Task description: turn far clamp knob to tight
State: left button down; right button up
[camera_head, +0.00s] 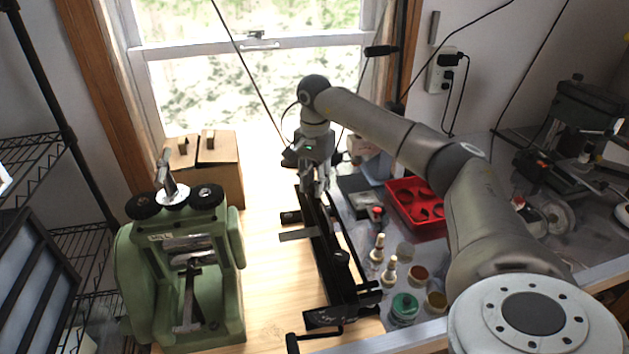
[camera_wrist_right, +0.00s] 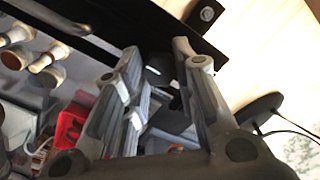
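A long black clamp frame (camera_head: 322,250) lies on the wooden bench, running from the window side toward the near edge. A small dark knob (camera_head: 342,257) sits along its nearer half. My right gripper (camera_head: 315,190) points down at the clamp's far end and hides the part there. In the right wrist view, the right gripper's fingers (camera_wrist_right: 157,52) are partly spread, with a dark knob-like piece (camera_wrist_right: 159,70) between them. Whether the fingers press on it cannot be told. The knob's turn setting cannot be read. My left gripper is not in view.
A red tray (camera_head: 430,231) and several jars, one with a green lid (camera_head: 405,306), stand close on the right. Bare wood (camera_head: 270,290) lies between machine and clamp.

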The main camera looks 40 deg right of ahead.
jog(key=shift+c, duration=1.1)
